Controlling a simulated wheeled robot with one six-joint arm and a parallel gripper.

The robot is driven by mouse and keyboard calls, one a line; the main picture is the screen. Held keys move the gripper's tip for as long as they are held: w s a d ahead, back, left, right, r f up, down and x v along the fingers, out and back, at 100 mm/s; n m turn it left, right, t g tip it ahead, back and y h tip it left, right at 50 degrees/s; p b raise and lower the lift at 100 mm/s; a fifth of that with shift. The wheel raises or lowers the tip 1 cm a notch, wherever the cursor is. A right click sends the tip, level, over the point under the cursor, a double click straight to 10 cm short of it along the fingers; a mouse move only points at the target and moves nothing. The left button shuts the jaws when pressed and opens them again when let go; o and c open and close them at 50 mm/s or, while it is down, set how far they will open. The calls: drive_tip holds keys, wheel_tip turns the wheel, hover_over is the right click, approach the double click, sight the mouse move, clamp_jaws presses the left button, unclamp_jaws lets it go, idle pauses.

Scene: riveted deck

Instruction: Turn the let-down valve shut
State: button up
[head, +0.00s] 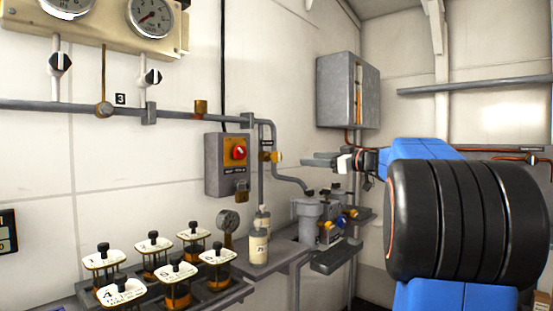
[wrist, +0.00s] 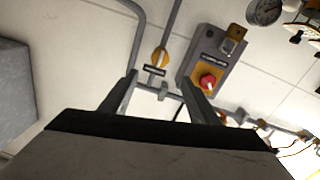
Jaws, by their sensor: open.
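A small valve with a yellow-orange handle (head: 276,157) sits on a thin grey vertical pipe on the wall, below a small dark label. I take it for the let-down valve; the label is too small to read. In the wrist view the valve (wrist: 160,57) shows just beyond the fingertips, its handle looking roughly in line with its pipe. My gripper (head: 306,158) is just right of the valve in the head view, apart from it. In the wrist view my gripper (wrist: 158,78) has its two fingers spread, with nothing between them.
A grey switch box (head: 228,166) with a red knob and a padlock hangs left of the valve; it lies near the right finger in the wrist view. A bent grey pipe (head: 288,180) runs close by. Below are a bottle (head: 259,243) and a grey canister (head: 309,222).

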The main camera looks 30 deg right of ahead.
sight(279, 157)
drive_tip(key=x, duration=1.7)
drive_tip(key=shift+w, duration=0.1)
drive_tip(key=c, duration=1)
